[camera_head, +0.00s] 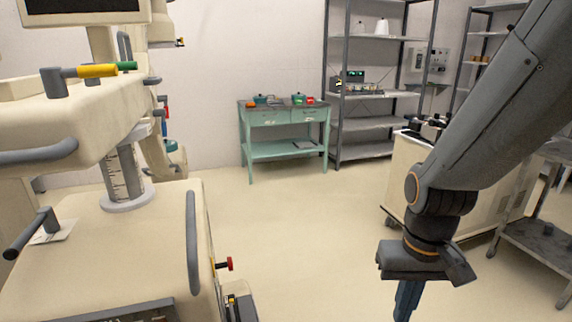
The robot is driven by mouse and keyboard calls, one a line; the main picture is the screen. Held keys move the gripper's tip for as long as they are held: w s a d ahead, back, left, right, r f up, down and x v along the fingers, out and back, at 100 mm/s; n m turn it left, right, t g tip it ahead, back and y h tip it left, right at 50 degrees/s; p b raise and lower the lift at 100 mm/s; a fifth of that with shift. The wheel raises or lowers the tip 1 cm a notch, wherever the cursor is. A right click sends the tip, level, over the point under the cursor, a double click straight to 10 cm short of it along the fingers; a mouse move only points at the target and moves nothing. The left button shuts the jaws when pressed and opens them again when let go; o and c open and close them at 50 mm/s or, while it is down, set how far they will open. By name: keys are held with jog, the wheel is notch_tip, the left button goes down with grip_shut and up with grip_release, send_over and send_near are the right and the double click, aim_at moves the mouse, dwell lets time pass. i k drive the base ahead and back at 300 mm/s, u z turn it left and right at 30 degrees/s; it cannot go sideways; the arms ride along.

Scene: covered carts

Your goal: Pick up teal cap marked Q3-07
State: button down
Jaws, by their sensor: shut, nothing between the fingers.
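Small teal items stand on top of the green table at the back wall, one at the left (261,99) and one nearer the middle (298,98). They are too small to tell whether either is a cap, and I can read no Q3-07 marking. My gripper (406,302) hangs at the lower right, pointing down, far in front of the table. Its blue-grey fingers are together and hold nothing; the bottom frame edge cuts off their tips.
The green table (284,149) also bears orange and red items. A grey shelf rack (370,123) stands right of it. A large cream machine (150,235) fills the left. A cream cabinet (408,180) stands behind my arm. The floor between is clear.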

aim_at(170, 145)
jog(key=z, duration=0.4)
jog(key=i, duration=2.05)
jog(key=u, duration=0.2)
jog(key=i, duration=1.7)
jog(key=u, duration=1.6)
jog(key=i, duration=0.95)
jog(key=u, duration=0.35)
jog(key=i, duration=1.65)
jog(key=u, duration=0.7)
jog(key=i, duration=0.7)
jog(key=u, duration=0.6)
